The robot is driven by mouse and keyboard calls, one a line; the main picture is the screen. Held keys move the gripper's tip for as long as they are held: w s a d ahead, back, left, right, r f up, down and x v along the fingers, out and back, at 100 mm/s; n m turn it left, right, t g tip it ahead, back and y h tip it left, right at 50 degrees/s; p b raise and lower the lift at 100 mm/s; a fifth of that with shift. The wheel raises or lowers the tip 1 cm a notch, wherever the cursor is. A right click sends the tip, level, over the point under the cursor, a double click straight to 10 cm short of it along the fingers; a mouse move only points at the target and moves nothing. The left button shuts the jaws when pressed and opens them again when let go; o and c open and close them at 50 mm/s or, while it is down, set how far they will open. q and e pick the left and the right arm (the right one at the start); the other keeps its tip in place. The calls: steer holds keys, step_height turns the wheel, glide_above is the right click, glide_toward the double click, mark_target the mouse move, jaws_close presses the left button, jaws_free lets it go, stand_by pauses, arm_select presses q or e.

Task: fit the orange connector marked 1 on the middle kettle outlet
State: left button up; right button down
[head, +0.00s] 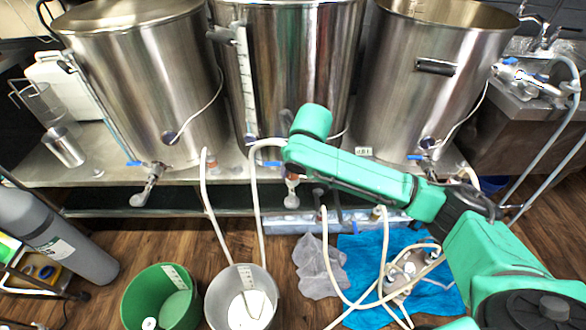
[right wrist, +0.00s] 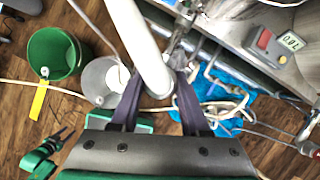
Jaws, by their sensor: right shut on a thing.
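The middle kettle (head: 285,70) stands on the steel bench. Its outlet (head: 292,190) shows low on its front, partly covered by my right arm. My right gripper (right wrist: 158,92) is shut on a thick pale hose (right wrist: 138,45), which runs between its fingers in the right wrist view. In the head view my own green arm hides most of this gripper, close to the middle outlet. I cannot make out the orange connector or its mark 1. My left gripper (right wrist: 63,138) shows small at the lower left of the right wrist view, empty, with its fingers apart.
The left kettle outlet (head: 150,185) and right kettle outlet (head: 428,160) flank the middle one. A green bucket (head: 135,300) and a grey bucket (head: 213,300) stand on the floor. Coiled hoses (head: 385,290) lie on a blue cloth (head: 355,245).

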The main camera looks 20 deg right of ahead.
steer(key=b, duration=0.6)
glide_above(292, 198)
steer(key=f, duration=0.6)
steer(key=shift+s+d+f, duration=0.1)
steer(key=shift+s, duration=0.1)
steer(key=shift+f, duration=0.4)
arm_select(q)
steer(key=shift+w+d+f+p, duration=0.15)
steer(key=shift+w+f, duration=0.25)
steer(key=shift+f, duration=0.9)
steer(key=shift+w+a+f+p, duration=0.15)
steer(key=shift+w+f, duration=0.25)
steer(key=shift+f, duration=0.85)
arm_select(e)
steer(key=shift+w, duration=0.1)
arm_select(q)
steer(key=shift+d+r, duration=0.1)
steer(key=shift+r, duration=0.05)
steer(key=shift+f, duration=0.45)
arm_select(e)
steer(key=shift+f, duration=1.2)
steer(key=shift+c, duration=1.6)
jaws_free()
